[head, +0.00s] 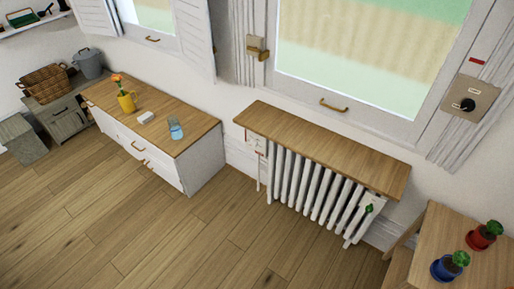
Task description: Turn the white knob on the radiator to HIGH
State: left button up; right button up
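The white radiator (312,190) stands against the wall below the window, under a wooden shelf top (320,147). A small white fitting with a reddish mark (256,143) is at its left end, with a thin pipe running down. A knob there is too small to make out clearly, and I cannot read its setting. A small green part (369,208) shows at the radiator's right end. Neither of my grippers is in view.
A white cabinet with a wooden top (188,118) stands left of the radiator, bearing a yellow vase and a glass. A wooden table (440,225) with two potted plants is at right. A black dial (467,104) is on the wall. The wooden floor (190,235) in front is clear.

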aim_at(253, 143)
jog(key=i+j+z, duration=0.65)
jog(key=j, duration=0.4)
jog(key=i+j+z, duration=0.45)
jog(key=j, duration=0.4)
